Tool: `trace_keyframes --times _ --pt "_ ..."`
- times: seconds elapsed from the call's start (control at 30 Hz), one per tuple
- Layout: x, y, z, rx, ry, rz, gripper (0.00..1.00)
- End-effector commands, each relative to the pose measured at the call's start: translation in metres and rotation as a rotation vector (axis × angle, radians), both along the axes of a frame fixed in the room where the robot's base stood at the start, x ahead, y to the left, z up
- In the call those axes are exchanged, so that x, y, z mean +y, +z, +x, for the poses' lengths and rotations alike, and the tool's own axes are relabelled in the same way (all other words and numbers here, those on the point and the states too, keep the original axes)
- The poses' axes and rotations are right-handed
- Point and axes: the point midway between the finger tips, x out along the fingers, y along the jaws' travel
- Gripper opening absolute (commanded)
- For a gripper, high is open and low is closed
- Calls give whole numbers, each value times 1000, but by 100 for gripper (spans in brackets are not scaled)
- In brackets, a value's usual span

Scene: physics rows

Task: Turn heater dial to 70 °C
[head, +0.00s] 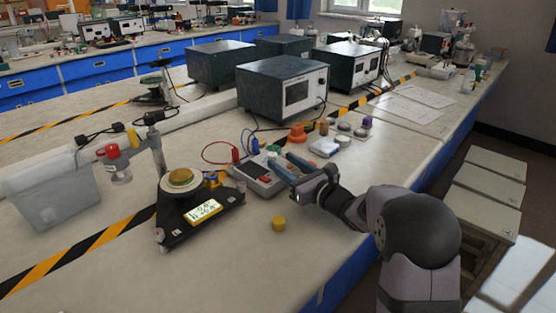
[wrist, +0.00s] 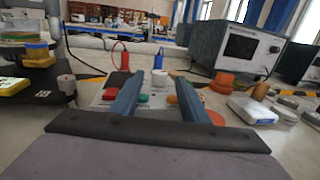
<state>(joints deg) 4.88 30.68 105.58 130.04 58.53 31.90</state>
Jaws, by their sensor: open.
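A black three-cornered heater-like device (head: 183,229) stands at the centre left of the bench. It has a round plate on top, a lit yellow display (head: 204,210) and small pale grey knobs at its corners, one at the front left (head: 159,236) and one at the right (head: 240,186). The display's digits are too small to read surely, and I cannot tell which knob is the heater dial. My gripper (head: 280,160) is open, its two blue fingers above a grey box with coloured buttons (head: 262,182), right of the device.
A small yellow cylinder (head: 278,223) stands in front of the grey box. Orange, brown and purple pieces and a white block (head: 325,147) lie beyond my gripper. A dark-cased instrument (head: 282,88) stands behind. A clear bin (head: 54,190) is at left. The front bench is mostly clear.

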Motion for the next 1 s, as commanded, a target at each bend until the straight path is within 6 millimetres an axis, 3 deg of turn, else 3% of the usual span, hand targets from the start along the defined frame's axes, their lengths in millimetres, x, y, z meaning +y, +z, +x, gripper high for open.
trace_keyframes --times 1.0 --pt "-19 -1 -28 3 -4 -1 41"
